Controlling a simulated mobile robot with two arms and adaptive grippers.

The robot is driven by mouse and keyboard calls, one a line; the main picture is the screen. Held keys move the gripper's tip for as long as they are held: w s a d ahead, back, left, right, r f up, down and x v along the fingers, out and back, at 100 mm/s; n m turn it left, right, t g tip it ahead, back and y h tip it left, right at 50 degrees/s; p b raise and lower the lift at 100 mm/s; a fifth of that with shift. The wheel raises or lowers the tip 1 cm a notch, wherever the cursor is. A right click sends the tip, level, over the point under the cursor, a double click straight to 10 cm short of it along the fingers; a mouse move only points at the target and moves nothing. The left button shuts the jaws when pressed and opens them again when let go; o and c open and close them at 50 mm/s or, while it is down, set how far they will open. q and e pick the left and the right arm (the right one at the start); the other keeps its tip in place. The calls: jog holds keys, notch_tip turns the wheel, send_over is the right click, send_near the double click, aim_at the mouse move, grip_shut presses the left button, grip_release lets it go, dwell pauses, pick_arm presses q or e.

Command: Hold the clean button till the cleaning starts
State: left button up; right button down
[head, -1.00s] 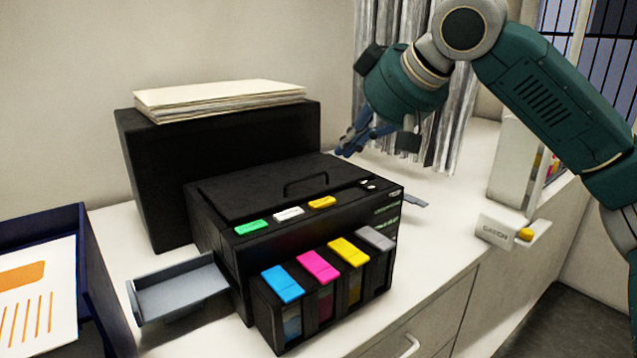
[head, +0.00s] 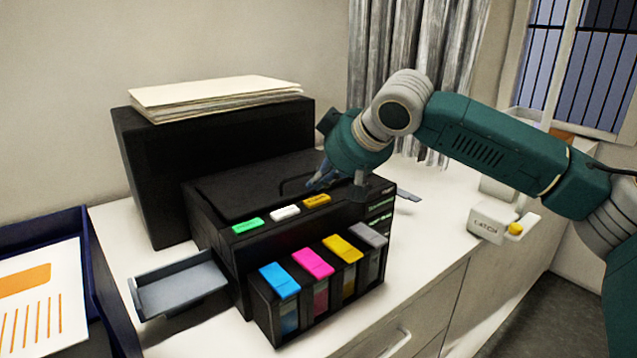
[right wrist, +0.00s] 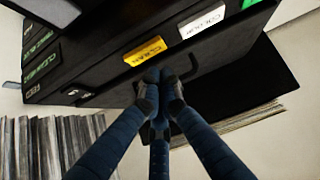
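The black printer (head: 215,235) stands on the white counter. On its top front edge are a green button (head: 247,225), a white button (head: 285,212) and the yellow clean button (head: 316,200). In the right wrist view the yellow clean button (right wrist: 145,50) reads "CLEAN" and the white button (right wrist: 201,21) reads "COLOUR". My right gripper (head: 318,184) is over the printer top, just behind the yellow button. Its blue fingers (right wrist: 160,88) are drawn together with nothing between them. The tips show close beside the yellow button; contact cannot be told. My left gripper is not in view.
Blue, pink, yellow and grey ink tanks (head: 313,264) stand at the printer's front. A grey tray (head: 180,287) sticks out at its left. A black box (head: 150,170) with papers (head: 215,92) stands behind. A small labelled white block (head: 487,224) lies on the right.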

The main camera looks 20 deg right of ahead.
jog(key=shift+s+d+f, duration=0.1)
jog(key=shift+s+f, duration=0.05)
jog(key=shift+f, duration=0.55)
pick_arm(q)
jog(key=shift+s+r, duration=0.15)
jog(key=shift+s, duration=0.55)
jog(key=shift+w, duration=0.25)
pick_arm(e)
jog(key=shift+f, duration=0.2)
